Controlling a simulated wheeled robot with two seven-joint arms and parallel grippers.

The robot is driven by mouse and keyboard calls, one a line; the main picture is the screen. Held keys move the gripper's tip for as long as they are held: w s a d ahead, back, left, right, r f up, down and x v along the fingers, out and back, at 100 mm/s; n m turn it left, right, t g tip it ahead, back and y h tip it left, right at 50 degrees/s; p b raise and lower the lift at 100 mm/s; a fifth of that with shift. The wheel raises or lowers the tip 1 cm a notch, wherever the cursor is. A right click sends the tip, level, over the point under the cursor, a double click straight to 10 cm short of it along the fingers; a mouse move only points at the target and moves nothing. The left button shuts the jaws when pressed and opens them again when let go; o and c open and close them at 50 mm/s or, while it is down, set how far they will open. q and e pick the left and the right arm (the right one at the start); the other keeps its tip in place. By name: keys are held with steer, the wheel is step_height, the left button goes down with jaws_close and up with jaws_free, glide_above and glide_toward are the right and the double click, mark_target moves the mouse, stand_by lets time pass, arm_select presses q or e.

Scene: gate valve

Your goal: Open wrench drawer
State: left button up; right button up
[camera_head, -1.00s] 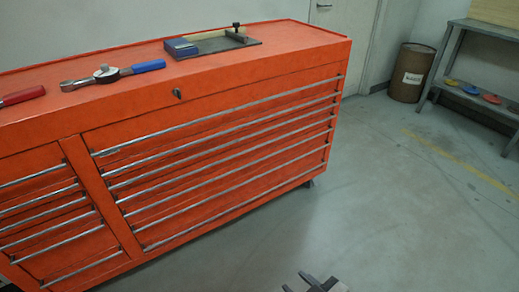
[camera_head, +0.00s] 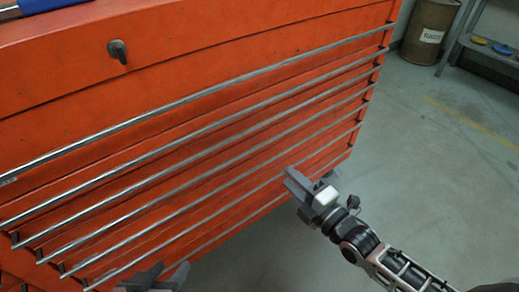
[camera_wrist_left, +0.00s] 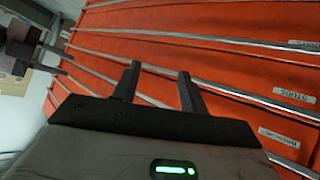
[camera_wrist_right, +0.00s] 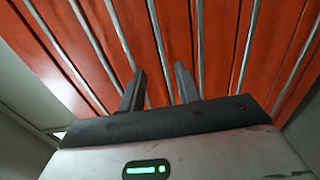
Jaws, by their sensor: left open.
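The orange tool chest (camera_head: 200,60) fills most of the head view, with a stack of wide drawers. Each drawer has a long metal bar handle, such as the top one (camera_head: 200,98). All the drawers I see are shut. My left gripper (camera_head: 172,268) is at the bottom of the head view, in front of the lower drawers. In the left wrist view its fingers (camera_wrist_left: 158,72) are open and empty, pointing at the handles. My right gripper (camera_head: 292,182) is before the chest's right part; its fingers (camera_wrist_right: 159,70) are apart and empty. No wrench label is readable.
A label reading STUDS (camera_wrist_left: 294,96) and a second, hard-to-read label (camera_wrist_left: 279,138) are on drawer fronts. A black lock knob (camera_head: 117,50) sticks out above the top handle. A brown drum (camera_head: 428,30) stands at the far right. The floor (camera_head: 440,150) to the right is clear.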

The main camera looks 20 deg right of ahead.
mark_target(259, 148)
steer(key=b+x, duration=0.2)
steer(key=x, duration=1)
steer(key=shift+f+b, duration=0.15)
steer(key=shift+b, duration=0.2)
arm_select(q)
steer(key=shift+w+d+r+t+h, duration=0.25)
steer(key=shift+r+t, duration=0.2)
steer(key=shift+r, duration=0.15)
steer(key=shift+w+d+r+t+h, duration=0.15)
steer(key=shift+d+r+t+h, duration=0.1)
steer(key=shift+r+t, duration=0.25)
arm_select(e)
steer(key=shift+w, duration=0.15)
jaws_close()
